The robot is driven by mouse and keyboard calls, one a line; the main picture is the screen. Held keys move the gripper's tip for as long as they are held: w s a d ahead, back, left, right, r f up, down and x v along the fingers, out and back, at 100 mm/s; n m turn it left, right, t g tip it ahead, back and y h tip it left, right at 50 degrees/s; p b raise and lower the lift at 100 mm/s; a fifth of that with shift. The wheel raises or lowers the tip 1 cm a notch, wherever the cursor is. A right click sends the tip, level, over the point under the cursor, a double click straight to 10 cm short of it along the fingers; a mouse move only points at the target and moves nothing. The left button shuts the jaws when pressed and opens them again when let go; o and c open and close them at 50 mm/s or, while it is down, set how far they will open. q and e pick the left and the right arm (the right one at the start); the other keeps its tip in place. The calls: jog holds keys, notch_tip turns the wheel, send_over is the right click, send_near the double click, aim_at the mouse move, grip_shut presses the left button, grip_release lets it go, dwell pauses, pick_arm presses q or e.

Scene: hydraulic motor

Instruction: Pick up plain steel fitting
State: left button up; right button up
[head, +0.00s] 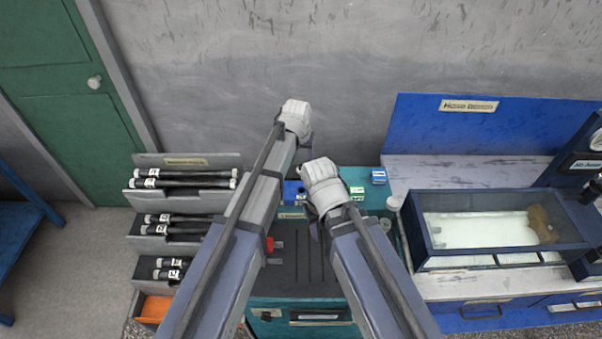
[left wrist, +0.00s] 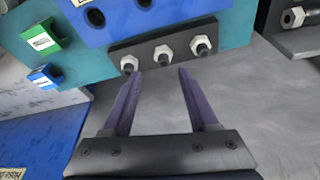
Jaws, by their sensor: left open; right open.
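Three steel fittings with pale hex nuts and dark ends stand in a row on a dark rail in the left wrist view: a left one (left wrist: 130,65), a middle one (left wrist: 163,55) and a right one (left wrist: 201,45). I cannot tell which of them is the plain one. My left gripper (left wrist: 160,73) is open and empty, its purple fingers pointing toward the rail below the fittings. The fittings are not distinguishable in the head view.
A blue block with holes (left wrist: 112,14) is beside the rail. A green block (left wrist: 40,39) and a small blue block (left wrist: 46,76) are nearby. A hose rack (head: 185,202) stands left, and a blue hose bench with a tank (head: 470,259) stands right.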

aim_at(301, 165)
pick_arm(q)
jog(key=shift+a+b+x, duration=0.15)
jog(key=shift+b+x, duration=1.15)
jog(key=shift+x, duration=0.25)
jog(key=shift+a+b+x, duration=0.1)
jog(key=shift+b+x, duration=1.2)
jog(key=shift+x, duration=0.25)
jog(key=shift+w+r, duration=0.1)
jog(key=shift+w, duration=0.1)
grip_shut()
